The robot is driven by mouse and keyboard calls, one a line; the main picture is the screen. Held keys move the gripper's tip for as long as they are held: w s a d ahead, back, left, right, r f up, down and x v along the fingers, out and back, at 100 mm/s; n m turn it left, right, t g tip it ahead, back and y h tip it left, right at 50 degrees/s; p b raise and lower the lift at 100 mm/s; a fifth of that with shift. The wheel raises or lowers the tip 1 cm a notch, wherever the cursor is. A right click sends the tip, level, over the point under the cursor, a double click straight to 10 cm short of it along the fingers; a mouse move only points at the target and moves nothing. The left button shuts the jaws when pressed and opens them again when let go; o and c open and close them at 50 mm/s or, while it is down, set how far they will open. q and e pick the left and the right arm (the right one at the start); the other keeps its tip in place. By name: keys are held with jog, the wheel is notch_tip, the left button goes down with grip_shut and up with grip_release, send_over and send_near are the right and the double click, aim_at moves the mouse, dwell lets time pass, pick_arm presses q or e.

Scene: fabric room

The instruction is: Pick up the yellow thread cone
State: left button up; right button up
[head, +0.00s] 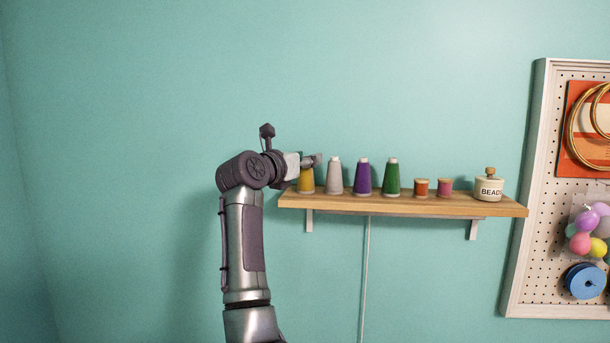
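The yellow thread cone (306,183) stands upright at the left end of the wooden shelf (420,205).
To the right of the yellow cone stand a grey cone (334,178), a purple cone (362,178) and a green cone (392,178). Beyond are an orange spool (421,188), a pink spool (445,188) and a bead jar (488,188). A pegboard (545,200) hangs at right.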

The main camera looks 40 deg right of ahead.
jog(key=shift+d, duration=0.1)
grip_shut()
